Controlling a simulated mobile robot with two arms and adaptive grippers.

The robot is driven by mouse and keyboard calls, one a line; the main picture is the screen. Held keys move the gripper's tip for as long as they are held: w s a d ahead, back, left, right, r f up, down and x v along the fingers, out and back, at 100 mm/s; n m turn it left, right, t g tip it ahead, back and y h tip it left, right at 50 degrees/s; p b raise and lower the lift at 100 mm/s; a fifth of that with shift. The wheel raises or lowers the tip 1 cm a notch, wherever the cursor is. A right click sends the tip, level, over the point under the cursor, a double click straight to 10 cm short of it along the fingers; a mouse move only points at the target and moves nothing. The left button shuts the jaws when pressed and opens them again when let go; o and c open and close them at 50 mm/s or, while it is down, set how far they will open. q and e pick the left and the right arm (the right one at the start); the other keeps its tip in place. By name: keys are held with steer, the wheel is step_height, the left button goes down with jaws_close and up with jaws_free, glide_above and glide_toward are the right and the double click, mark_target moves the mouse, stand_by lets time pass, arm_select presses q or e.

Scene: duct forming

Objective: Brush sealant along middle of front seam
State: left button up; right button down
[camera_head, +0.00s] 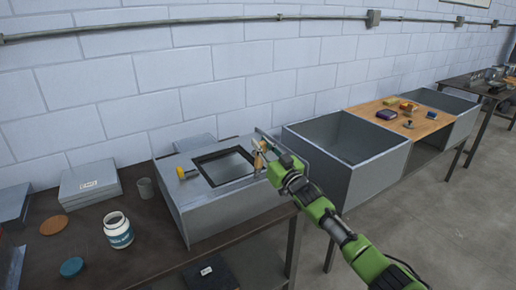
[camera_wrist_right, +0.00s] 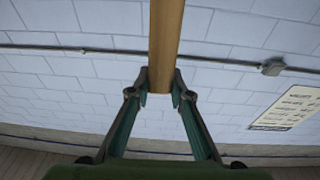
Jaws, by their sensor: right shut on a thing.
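My right gripper (camera_head: 268,158) is at the right end of a grey sheet-metal duct box (camera_head: 215,212) with a square opening in its top. In the right wrist view the gripper (camera_wrist_right: 160,88) is shut on a wooden brush handle (camera_wrist_right: 167,42). In the head view the brush (camera_head: 258,156) shows as a small tan piece by the fingers. Its bristles are too small to make out, and I cannot tell whether it touches the duct. The front seam cannot be made out. An open white sealant jar (camera_head: 118,231) stands left of the duct. My left gripper is not in view.
A blue lid (camera_head: 71,267), an orange-brown disc (camera_head: 53,225), a grey cup (camera_head: 146,188) and stacked grey boxes (camera_head: 91,184) are on the dark table. A large open duct (camera_head: 342,150) stands to the right. A thin metal frame rises behind my right gripper.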

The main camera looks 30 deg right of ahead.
steer(key=shift+d, duration=0.65)
steer(key=shift+d, duration=0.1)
steer(key=shift+d+b, duration=0.9)
steer(key=shift+d, duration=0.5)
steer(key=shift+f, duration=0.1)
steer(key=shift+w+d+b, duration=0.1)
steer(key=shift+d+b, duration=0.65)
steer(key=shift+d, duration=0.85)
